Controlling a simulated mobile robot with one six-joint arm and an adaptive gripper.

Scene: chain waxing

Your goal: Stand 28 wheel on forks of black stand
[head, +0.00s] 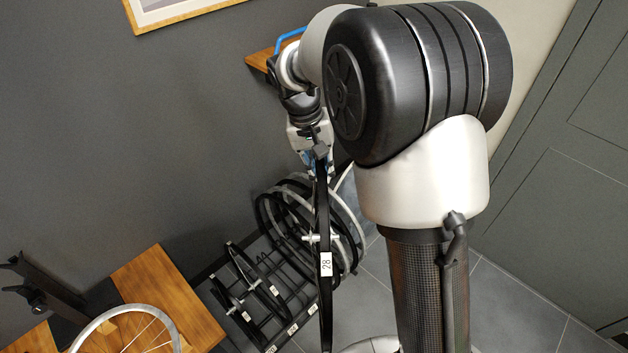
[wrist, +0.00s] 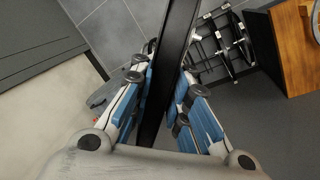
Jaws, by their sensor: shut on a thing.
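My gripper (head: 318,155) is shut on the black rim of the 28 wheel (head: 325,230), with blue finger pads on both sides of it. The wheel hangs below the gripper, seen nearly edge-on in the head view, with a white "28" label on its tyre. In the wrist view my gripper (wrist: 168,95) has the dark rim (wrist: 172,50) running between its fingers. The black stand is only partly visible at the lower left of the head view, with a dark upright (head: 48,285) and short side pieces; I cannot make out its forks clearly.
A black floor rack (head: 262,310) holds several wheels behind and left of the held wheel. A wooden bench top (head: 165,290) stands at lower left, with a silver-rimmed wheel (head: 88,330) near the stand. A wooden shelf (head: 258,58) is on the wall. Tiled floor is clear at right.

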